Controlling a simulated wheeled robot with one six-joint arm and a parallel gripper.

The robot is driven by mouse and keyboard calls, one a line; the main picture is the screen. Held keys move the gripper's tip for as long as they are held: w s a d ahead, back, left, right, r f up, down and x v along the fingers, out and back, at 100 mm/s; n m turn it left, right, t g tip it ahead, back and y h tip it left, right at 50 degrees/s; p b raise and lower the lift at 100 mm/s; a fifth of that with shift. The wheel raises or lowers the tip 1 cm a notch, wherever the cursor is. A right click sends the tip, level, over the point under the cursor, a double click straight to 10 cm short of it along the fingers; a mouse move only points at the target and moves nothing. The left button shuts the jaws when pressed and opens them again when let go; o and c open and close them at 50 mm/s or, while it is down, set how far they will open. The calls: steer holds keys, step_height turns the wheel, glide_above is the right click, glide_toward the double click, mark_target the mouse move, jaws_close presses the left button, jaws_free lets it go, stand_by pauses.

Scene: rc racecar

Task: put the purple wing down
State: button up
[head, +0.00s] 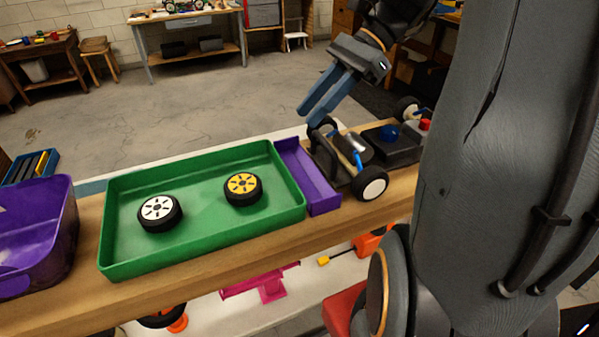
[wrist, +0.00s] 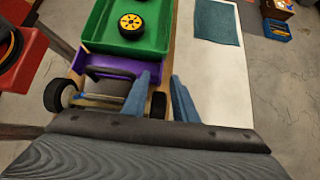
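The purple wing (head: 308,178) appears to be the long purple piece with raised edges, lying on the wooden bench between the green tray and the car. It also shows in the wrist view (wrist: 108,65), partly behind a dark bar of the car. My gripper (head: 312,112) has two blue fingers and hangs above and behind the car's tray-side end.
The green tray (head: 120,262) holds a white-rimmed wheel (head: 160,213) and a yellow-rimmed wheel (head: 243,188), with bare floor around them. A purple bin (head: 35,240) stands at the left. A pink part (head: 265,285) lies below the bench.

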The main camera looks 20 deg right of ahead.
mark_target(293, 137)
steer(key=p+x, duration=0.1)
steer(key=x, duration=0.5)
steer(key=shift+w+a+f+p, duration=0.15)
steer(key=shift+a+f+p, duration=0.1)
steer(key=shift+p, duration=0.15)
jaws_close()
